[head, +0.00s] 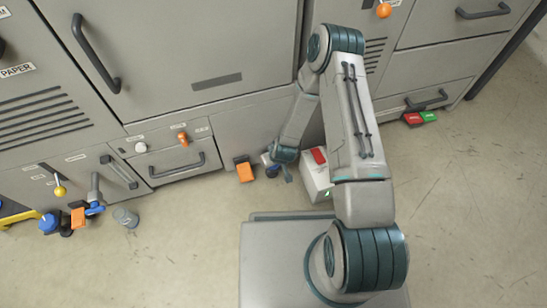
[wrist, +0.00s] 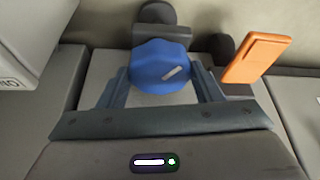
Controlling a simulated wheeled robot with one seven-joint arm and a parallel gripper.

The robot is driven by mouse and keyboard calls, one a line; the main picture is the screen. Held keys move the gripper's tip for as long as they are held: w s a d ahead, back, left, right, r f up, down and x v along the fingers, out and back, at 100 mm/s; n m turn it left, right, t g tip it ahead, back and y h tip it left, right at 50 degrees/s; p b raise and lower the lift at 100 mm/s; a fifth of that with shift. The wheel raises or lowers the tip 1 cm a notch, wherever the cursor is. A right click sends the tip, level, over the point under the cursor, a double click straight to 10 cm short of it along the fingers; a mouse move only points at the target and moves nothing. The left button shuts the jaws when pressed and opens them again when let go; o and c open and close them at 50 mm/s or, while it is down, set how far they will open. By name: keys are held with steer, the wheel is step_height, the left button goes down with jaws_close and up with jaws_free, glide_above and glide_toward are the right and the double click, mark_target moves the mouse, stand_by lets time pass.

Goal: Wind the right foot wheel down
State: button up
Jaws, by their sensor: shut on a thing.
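The right foot wheel, a blue lobed knob with a white line mark, shows in the wrist view (wrist: 158,66). My gripper (wrist: 160,80) is shut on it, one finger on each side. In the head view my gripper (head: 277,166) reaches down to the floor at the machine's base, and the wheel is mostly hidden there behind it. An orange flap (head: 244,170) stands just left of the gripper; in the wrist view it is to the right (wrist: 256,58). The wheel's height off its foot cannot be told.
Another blue wheel (head: 48,222) and orange flap (head: 78,217) are at far left, near a grey cup (head: 125,217). Red and green pedals (head: 420,118) lie at right. Floor at front right is clear.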

steer(key=m+h+p, duration=0.1)
steer(key=m, duration=0.2)
steer(key=shift+a+r+m, duration=0.1)
steer(key=shift+a+m, duration=0.05)
steer(key=shift+m, duration=0.25)
steer(key=m+h+p, duration=0.1)
steer(key=m, duration=0.2)
steer(key=shift+a+m+h, duration=0.1)
steer(key=shift+m+h, duration=0.2)
steer(key=shift+h, duration=0.1)
steer(key=m+h+p, duration=0.1)
steer(key=m+p, duration=0.1)
steer(key=m, duration=0.1)
steer(key=shift+a, duration=0.1)
steer(key=shift+w+m+g+h+p, duration=0.1)
steer(key=shift+m+g+h+p, duration=0.45)
steer(key=shift+m, duration=1.25)
steer(key=o, duration=1)
